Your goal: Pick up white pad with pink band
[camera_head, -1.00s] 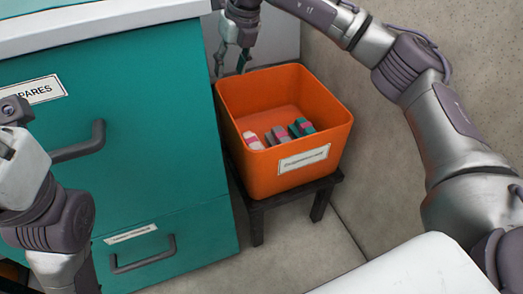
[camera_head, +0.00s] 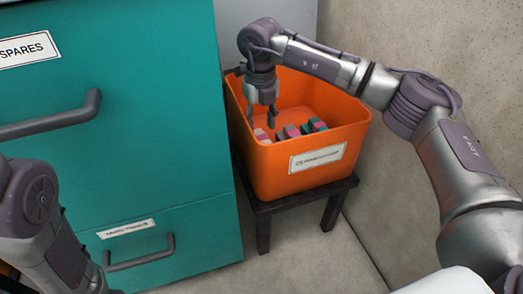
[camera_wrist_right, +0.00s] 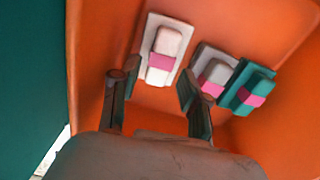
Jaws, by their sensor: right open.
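The white pad with a pink band (camera_wrist_right: 165,50) lies in the orange tote, leftmost of the pads in the right wrist view. In the head view it shows small at the tote's left front (camera_head: 262,136). My right gripper (camera_head: 262,118) points down into the tote, open and empty, above the white pad. In the right wrist view its two fingertips (camera_wrist_right: 150,82) stand apart, just short of the white pad. A grey pad with a pink band (camera_wrist_right: 212,75) and a teal pad with a pink band (camera_wrist_right: 248,92) lie to its right. My left gripper is out of view.
The orange tote (camera_head: 345,140) has a white label and stands on a dark stool (camera_head: 300,200). Its walls rise around my right gripper. A teal drawer cabinet (camera_head: 150,110) stands close on the left, and a beige wall (camera_head: 420,60) is on the right.

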